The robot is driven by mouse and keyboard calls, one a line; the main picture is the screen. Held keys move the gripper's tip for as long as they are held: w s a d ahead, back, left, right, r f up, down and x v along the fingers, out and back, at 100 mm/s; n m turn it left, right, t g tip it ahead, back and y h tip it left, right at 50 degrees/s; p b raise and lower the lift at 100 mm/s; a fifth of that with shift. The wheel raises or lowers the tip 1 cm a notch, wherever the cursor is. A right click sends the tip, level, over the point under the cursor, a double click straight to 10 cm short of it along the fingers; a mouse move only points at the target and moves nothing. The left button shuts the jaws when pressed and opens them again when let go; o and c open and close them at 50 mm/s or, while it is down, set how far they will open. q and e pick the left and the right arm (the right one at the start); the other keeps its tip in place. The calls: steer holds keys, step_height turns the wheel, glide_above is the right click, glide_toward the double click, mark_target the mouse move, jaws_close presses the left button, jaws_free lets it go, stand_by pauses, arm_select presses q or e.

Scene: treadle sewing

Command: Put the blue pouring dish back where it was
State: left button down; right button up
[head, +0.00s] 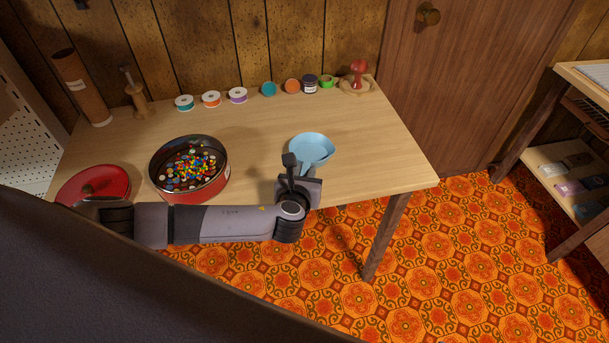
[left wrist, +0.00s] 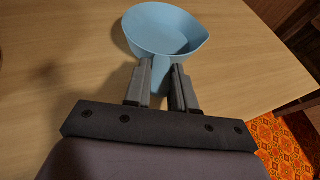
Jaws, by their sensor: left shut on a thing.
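The light blue pouring dish (head: 313,148) is at the right part of the wooden table, near its front edge. It looks empty and upright. My left gripper (head: 297,168) is shut on the dish's handle, on the side toward me. In the left wrist view the dish (left wrist: 165,28) lies beyond the fingers, and the left gripper (left wrist: 165,80) has one finger on each side of the handle. I cannot tell whether the dish touches the tabletop or is just above it. My right gripper is not in view.
On the table (head: 265,125) stands a red tin (head: 190,192) full of colourful buttons, left of the dish. Its red lid (head: 95,185) lies at the far left. Several thread spools (head: 211,99) and small jars (head: 310,84) line the back. The table right of the dish is clear.

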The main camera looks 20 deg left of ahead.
arm_select(q)
steer(key=c, duration=0.9)
jaws_free()
steer(key=shift+c, duration=0.2)
steer(key=shift+s, duration=0.1)
steer(key=p+v, duration=0.1)
steer(key=v, duration=1)
steer(key=s+d+f+n+g+h, duration=0.4)
steer(key=s+d+f+n+h, duration=0.25)
steer(key=n, duration=0.85)
steer(key=s+a+f+n+t+y, duration=0.1)
steer(key=s+a+n, duration=0.7)
steer(key=n, duration=0.8)
steer(key=shift+s+a+f+y, duration=0.3)
steer(key=shift+a+f+y, duration=0.1)
steer(key=shift+f, duration=0.35)
